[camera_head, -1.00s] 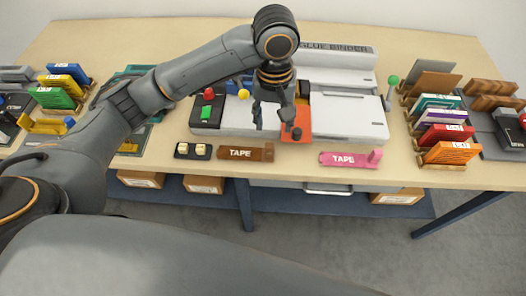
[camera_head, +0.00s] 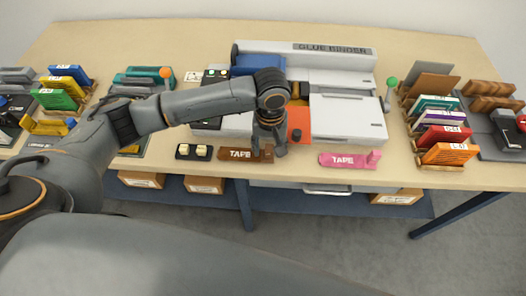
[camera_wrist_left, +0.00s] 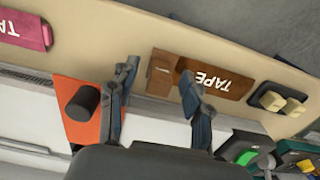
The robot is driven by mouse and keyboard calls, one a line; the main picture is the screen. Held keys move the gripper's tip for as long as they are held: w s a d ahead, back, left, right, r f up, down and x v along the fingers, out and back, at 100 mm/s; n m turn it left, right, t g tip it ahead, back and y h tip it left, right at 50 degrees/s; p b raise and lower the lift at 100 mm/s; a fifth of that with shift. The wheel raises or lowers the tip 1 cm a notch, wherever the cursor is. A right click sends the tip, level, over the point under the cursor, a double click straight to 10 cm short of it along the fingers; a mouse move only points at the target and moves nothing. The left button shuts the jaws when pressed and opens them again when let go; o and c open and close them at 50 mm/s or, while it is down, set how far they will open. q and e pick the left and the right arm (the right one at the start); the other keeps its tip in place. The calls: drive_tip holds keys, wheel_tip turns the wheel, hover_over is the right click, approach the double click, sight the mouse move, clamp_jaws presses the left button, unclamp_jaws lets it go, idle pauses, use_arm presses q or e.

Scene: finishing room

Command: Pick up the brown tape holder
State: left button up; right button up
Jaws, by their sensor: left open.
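The brown tape holder (camera_head: 238,156), marked TAPE, lies near the front edge of the table. In the left wrist view the brown tape holder (camera_wrist_left: 215,77) lies just beyond my fingertips, with its raised block end between the line of the two fingers. My left gripper (camera_head: 268,150) is open above the right end of the holder, and its fingers cover part of that end. In the left wrist view my left gripper (camera_wrist_left: 158,75) shows its two fingers spread with nothing held between them. My right gripper is not in view.
A pink tape holder (camera_head: 348,160) lies to the right. A small black tray with two cream buttons (camera_head: 193,151) sits close on the left. The glue binder (camera_head: 345,118) with an orange plate (camera_head: 299,122) stands behind. Floor lies beyond the table's front edge.

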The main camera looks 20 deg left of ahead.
use_arm(q)
drive_tip(key=shift+f, duration=0.6)
clamp_jaws()
